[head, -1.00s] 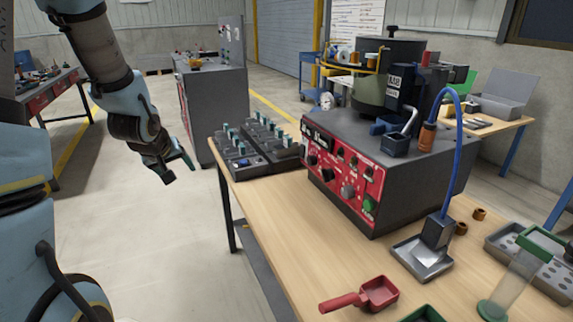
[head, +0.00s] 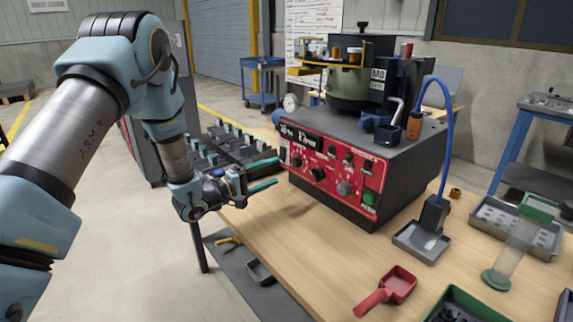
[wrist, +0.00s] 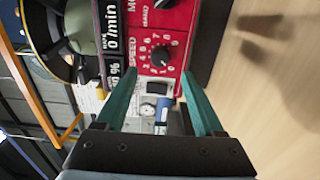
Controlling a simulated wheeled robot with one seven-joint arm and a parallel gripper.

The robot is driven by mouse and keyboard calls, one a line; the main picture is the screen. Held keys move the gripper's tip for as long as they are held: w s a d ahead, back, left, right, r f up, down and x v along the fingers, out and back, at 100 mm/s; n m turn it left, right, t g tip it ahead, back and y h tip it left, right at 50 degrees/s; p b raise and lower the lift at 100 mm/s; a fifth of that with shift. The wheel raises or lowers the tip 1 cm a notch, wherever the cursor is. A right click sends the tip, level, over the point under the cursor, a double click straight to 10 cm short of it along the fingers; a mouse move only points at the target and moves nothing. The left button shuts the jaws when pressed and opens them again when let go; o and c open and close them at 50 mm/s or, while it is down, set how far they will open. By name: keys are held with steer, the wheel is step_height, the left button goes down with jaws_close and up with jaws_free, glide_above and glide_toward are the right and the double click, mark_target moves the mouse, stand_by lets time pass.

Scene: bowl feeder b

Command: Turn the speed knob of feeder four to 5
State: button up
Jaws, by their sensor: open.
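The feeder has a red front panel (head: 330,183) with several knobs, on the table's far side. The black speed knob (wrist: 160,56) shows in the wrist view beside the word SPEED, with a ring of white numerals; its pointer setting is too small to read. In the head view, the leftmost black knob (head: 297,162) looks like the same one. My gripper (head: 276,172) is open and empty, just left of the panel. In the wrist view, its teal fingers (wrist: 158,78) stand apart, with the speed knob between and beyond their tips, not touching.
Several black units with teal knobs (head: 228,148) stand behind my gripper. A red scoop (head: 388,291), a metal tray with a blue-cabled probe (head: 422,243) and a green-ended tube (head: 515,250) are on the table (head: 300,255). The tabletop before the panel is clear.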

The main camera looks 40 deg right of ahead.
mark_target(293, 164)
steer(key=d+p, duration=0.1)
steer(key=d, duration=0.6)
steer(key=shift+s+d, duration=0.2)
steer(key=shift+c, duration=0.2)
jaws_close()
